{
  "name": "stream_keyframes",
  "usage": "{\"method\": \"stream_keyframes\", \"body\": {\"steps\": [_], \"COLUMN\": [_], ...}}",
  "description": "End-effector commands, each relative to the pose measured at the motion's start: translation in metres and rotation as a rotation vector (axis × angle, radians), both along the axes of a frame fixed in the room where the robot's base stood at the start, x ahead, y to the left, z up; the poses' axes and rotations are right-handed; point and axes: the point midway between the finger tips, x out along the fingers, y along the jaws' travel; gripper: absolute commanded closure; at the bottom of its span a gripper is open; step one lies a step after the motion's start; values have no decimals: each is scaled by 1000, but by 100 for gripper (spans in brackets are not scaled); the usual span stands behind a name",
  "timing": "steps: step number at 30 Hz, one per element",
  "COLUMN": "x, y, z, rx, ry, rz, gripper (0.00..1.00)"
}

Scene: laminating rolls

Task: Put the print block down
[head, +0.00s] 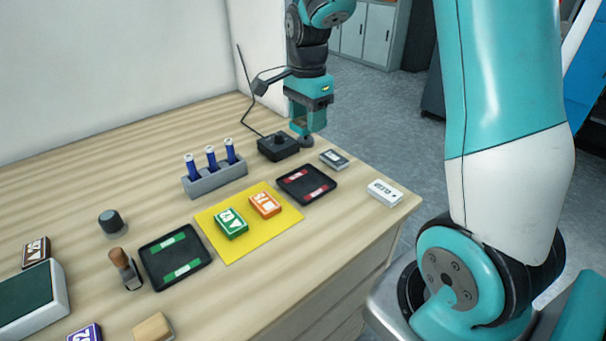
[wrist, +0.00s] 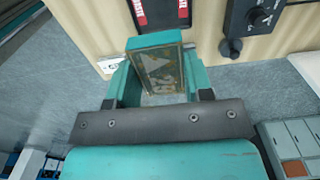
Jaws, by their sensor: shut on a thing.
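The print block (wrist: 160,72) is teal-edged with a worn grey and gold printed face, pale marks on it. In the wrist view it stands between the fingers of my gripper (wrist: 160,80), which is shut on it. In the head view my gripper (head: 308,122) hangs near the table's far edge, by the black control box (head: 278,146). The block is hard to separate from the teal fingers there. I cannot tell its exact height over the table.
A black tray with red labels (head: 306,184) lies nearby, with a dark cassette-like block (head: 334,159) and a white block (head: 385,192). A yellow mat (head: 250,240) holds green (head: 231,223) and orange (head: 265,205) blocks. A grey rack (head: 215,180) holds blue tubes.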

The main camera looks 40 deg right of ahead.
Motion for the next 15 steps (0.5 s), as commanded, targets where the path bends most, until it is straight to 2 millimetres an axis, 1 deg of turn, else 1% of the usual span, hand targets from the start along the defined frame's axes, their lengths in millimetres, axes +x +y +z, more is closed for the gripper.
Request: {"method": "stream_keyframes", "body": {"steps": [1, 3, 9, 12, 15], "x": [-1, -1, -1, 0, 0], "y": [1, 1, 2, 2, 2], "z": [-15, -35, -88, -105, -114], "rx": [2, 2, 1, 1, 0], "ry": [8, 8, 6, 4, 1], "rz": [2, 3, 5, 5, 6], "gripper": [76, 76, 76, 76, 76]}}
